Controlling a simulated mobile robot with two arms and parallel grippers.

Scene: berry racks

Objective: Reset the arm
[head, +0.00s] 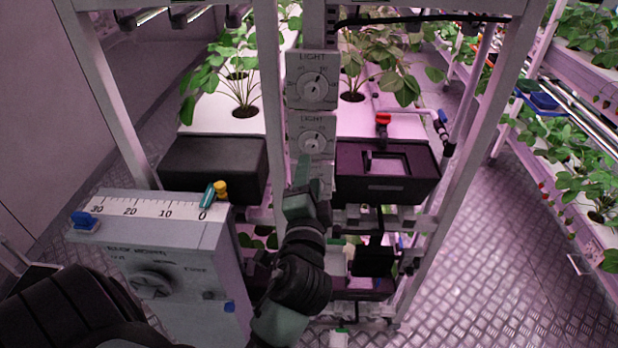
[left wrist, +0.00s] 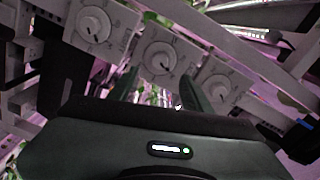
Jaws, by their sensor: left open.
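My left gripper (head: 309,172) is raised in front of the rack's middle post, over the lower part of the column of LIGHT dial panels. It is open, and I see nothing between its fingers. The upper dial (head: 313,89) and the dial below it (head: 312,144) show above the fingers. In the left wrist view the two green fingers (left wrist: 160,82) stand apart, pointing at the dial panels. Three dials show there: one at upper left (left wrist: 94,26), one in the middle (left wrist: 160,58) and one at right (left wrist: 219,89). My right gripper is not in view.
A grey box with a 0–30 scale (head: 150,209) and a knob stands at left, close to my arm. Black bins (head: 212,166) and (head: 388,188) flank the post, with strawberry plants behind. A metal floor (head: 500,270) lies clear at right.

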